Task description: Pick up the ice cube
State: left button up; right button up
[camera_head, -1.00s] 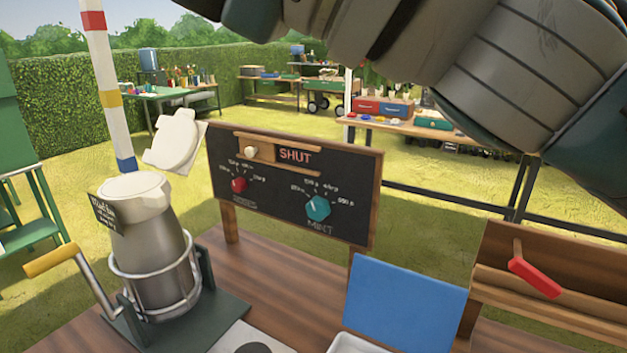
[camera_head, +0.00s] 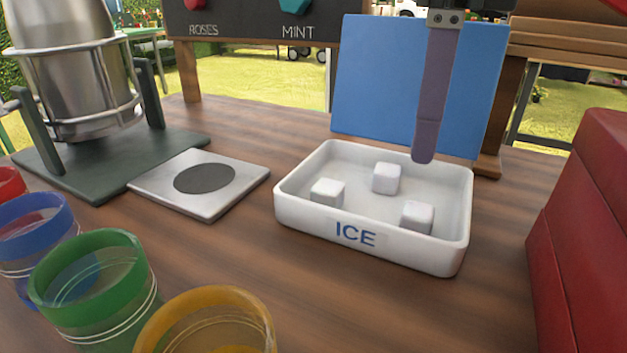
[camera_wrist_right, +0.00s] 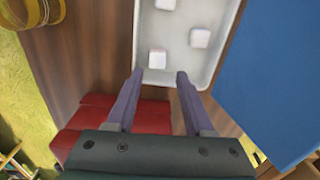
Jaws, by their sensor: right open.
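A white ice tray (camera_head: 300,215) marked ICE stands on the wooden table and holds three ice cubes. One cube (camera_head: 327,193) is at the left, one (camera_head: 386,178) at the back and one (camera_head: 417,217) at the right front. My right gripper (camera_head: 424,158) points down over the tray's right part, and its fingers line up as one here. In the right wrist view the gripper (camera_wrist_right: 160,74) is open and empty. The right front cube (camera_wrist_right: 157,58) lies just past the gap between its fingertips, apart from them. My left gripper is not in view.
A blue panel (camera_head: 400,80) stands close behind the tray. A red box (camera_head: 585,230) is at the right. Blue, green and yellow cups (camera_head: 95,285) fill the front left. A metal plate (camera_head: 205,205) and a shaker in a stand (camera_head: 75,85) are left of the tray.

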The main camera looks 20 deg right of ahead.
aim_at(412, 208)
notch_tip(412, 208, down, 8)
jog(key=shift+s+a+f+b, duration=0.1)
jog(key=shift+s+a+b, duration=0.05)
jog(key=shift+b, duration=0.55)
jog(key=shift+c, duration=0.2)
grip_shut()
